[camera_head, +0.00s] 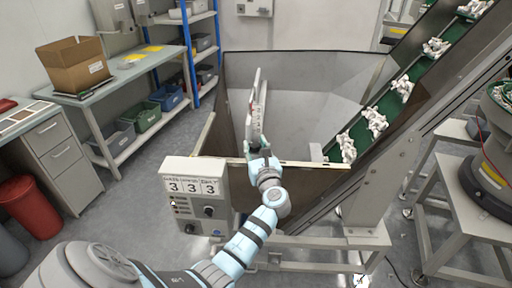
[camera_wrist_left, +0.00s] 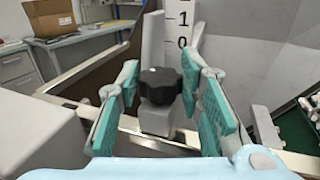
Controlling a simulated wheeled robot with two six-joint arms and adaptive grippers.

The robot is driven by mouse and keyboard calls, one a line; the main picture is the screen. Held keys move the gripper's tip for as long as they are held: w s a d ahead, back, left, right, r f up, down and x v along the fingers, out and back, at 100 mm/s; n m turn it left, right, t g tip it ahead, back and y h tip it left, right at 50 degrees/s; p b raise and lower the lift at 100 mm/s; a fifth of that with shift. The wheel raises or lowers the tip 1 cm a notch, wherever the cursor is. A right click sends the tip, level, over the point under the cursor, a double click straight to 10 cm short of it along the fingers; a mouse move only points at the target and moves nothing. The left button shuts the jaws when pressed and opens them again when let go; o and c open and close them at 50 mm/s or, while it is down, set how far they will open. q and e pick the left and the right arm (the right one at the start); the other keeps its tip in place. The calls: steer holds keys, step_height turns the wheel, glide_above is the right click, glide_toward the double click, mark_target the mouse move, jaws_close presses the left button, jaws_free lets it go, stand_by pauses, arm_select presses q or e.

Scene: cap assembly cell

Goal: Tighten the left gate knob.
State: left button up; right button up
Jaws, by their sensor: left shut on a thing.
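The black left gate knob (camera_wrist_left: 160,86) shows in the wrist view, on a grey block at the hopper's near rim. My left gripper (camera_wrist_left: 160,78) has its two teal-padded fingers on either side of the knob and is shut on it. In the head view my left gripper (camera_head: 258,148) is at the hopper's front rim, and the knob is hidden there. A pale upright gate plate (camera_head: 255,103) rises just beyond the gripper. In the wrist view a white scale strip (camera_wrist_left: 180,28) with numbers stands behind the knob. My right gripper is not in view.
A control box (camera_head: 195,178) with three "3" displays stands left of my forearm. The hopper (camera_head: 320,85) opens beyond the rim. A green conveyor (camera_head: 387,112) carrying white parts climbs to the right. A shelf table (camera_head: 127,72) is at the left.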

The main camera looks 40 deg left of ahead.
arm_select(q)
steer(key=shift+s+m+t+h+p, duration=0.1)
steer(key=shift+m+t+h+p, duration=0.45)
steer(key=shift+p, duration=0.35)
steer(key=shift+s+a+r+m+t+h+p, duration=0.1)
steer(key=shift+a+m+t+h+p, duration=0.05)
steer(key=shift+m+t+h+p, duration=0.95)
steer(key=shift+a+m+t+h+p, duration=0.1)
steer(key=shift+m+t+h+p, duration=0.4)
steer(key=shift+h, duration=0.35)
steer(key=shift+f+m+t+h, duration=0.2)
steer(key=shift+m+t+h, duration=0.65)
steer(key=shift+h, duration=0.55)
steer(key=o, duration=1.2)
steer(key=shift+c, duration=0.2)
